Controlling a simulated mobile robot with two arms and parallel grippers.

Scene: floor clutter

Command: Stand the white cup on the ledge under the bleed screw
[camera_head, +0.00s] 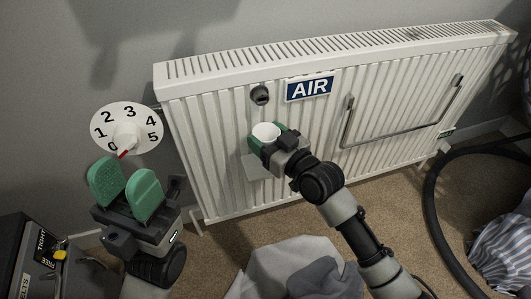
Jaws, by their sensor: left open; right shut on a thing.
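The white cup (265,131) is upright in my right gripper (268,137), whose green fingers are shut around it. It is in front of the radiator, below the dark bleed screw (260,95). A pale flat ledge (255,168) shows just below the cup and gripper; part of it is hidden by my gripper. I cannot tell whether the cup's base touches the ledge. My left gripper (125,188) is open and empty, with its green fingers apart, below the numbered white dial (126,128).
The white radiator (220,150) has a blue AIR sign (310,88) and a metal rail (395,140). A dark box (35,260) stands at lower left. Crumpled cloth (290,268) lies at bottom centre. A black hose (432,200) and striped cloth (503,250) are at right.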

